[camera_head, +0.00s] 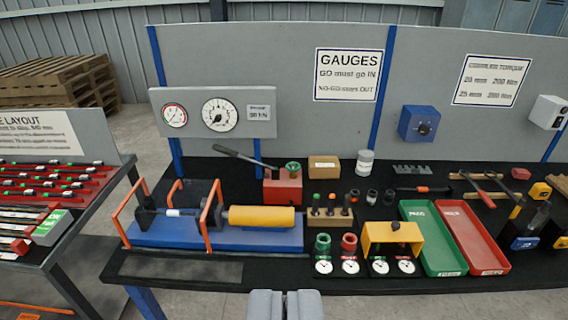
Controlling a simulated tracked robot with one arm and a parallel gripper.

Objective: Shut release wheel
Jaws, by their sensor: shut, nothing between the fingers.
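The release wheel (292,167) is a small green wheel on top of a red pump block (283,188) on the bench, right of the middle of the blue press. A black lever (240,156) rises from the block to the upper left. Whether the wheel is turned open or shut cannot be told from here. My gripper (286,294) shows at the bottom edge, its two grey fingers together and empty. It is in front of the bench and well apart from the wheel.
A blue press with a yellow cylinder (262,216) and orange guards (209,215) stands left of and in front of the pump. Two dial gauges (220,114) hang behind. Green and red trays (432,236) lie farther right.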

